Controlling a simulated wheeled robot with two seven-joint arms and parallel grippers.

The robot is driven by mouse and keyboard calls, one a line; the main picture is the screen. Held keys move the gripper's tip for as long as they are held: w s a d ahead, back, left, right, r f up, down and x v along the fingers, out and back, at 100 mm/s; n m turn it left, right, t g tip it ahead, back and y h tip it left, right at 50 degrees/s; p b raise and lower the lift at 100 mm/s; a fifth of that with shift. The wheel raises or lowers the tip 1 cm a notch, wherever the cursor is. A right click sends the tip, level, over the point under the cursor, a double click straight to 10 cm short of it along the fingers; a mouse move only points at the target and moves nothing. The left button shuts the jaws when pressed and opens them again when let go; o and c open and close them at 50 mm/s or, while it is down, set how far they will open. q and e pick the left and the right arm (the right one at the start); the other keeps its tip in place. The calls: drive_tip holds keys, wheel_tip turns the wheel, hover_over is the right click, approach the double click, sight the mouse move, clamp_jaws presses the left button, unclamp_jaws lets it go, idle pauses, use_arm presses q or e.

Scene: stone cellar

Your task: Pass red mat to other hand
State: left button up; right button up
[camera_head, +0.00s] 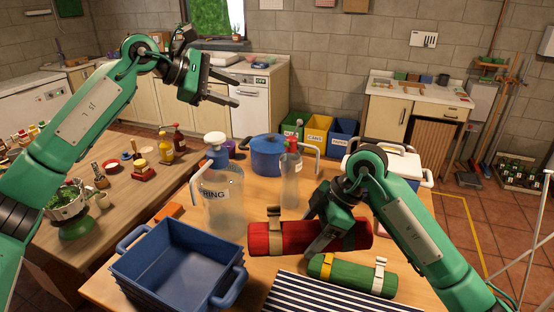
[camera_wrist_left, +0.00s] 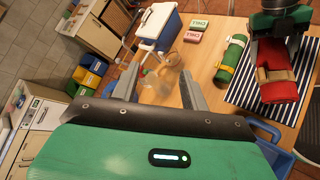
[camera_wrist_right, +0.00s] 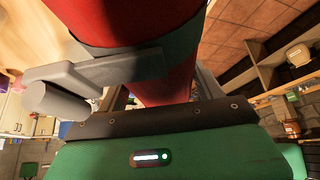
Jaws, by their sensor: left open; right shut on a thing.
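The red mat (camera_head: 285,238) is rolled up with a pale strap and lies crosswise at the front right of the wooden table in the head view. My right gripper (camera_head: 328,238) is shut on it, toward its right half. I cannot tell whether the mat touches the table or hangs just above it. The mat also shows at the right of the left wrist view (camera_wrist_left: 276,76) and fills the top of the right wrist view (camera_wrist_right: 130,18). My left gripper (camera_head: 232,92) is open and empty, high in the air, up and left of the mat.
A rolled green mat (camera_head: 352,275) and a striped cloth (camera_head: 320,295) lie in front of the red mat. A blue tray (camera_head: 170,265), a clear jug (camera_head: 222,205), a spray bottle (camera_head: 291,180) and a blue pot (camera_head: 267,158) stand left and behind. A cooler (camera_head: 400,163) stands behind right.

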use_arm(q)
drive_tip(key=s+d+r+m+g+y, duration=0.1)
drive_tip(key=s+d+m+g+y, duration=0.1)
drive_tip(key=s+d+m, duration=0.25)
use_arm(e)
drive_tip(key=shift+d, duration=0.1)
use_arm(q)
drive_tip(key=m+g+y, duration=0.4)
drive_tip(key=m+y, duration=0.5)
drive_tip(key=m, duration=0.1)
hover_over(278, 216)
wheel_tip(278, 216, down, 10)
wheel_tip(278, 216, down, 12)
drive_tip(key=shift+a+r, duration=0.15)
use_arm(e)
drive_tip(key=shift+r, duration=0.1)
use_arm(q)
clamp_jaws()
use_arm(e)
drive_tip(key=shift+a, duration=0.25)
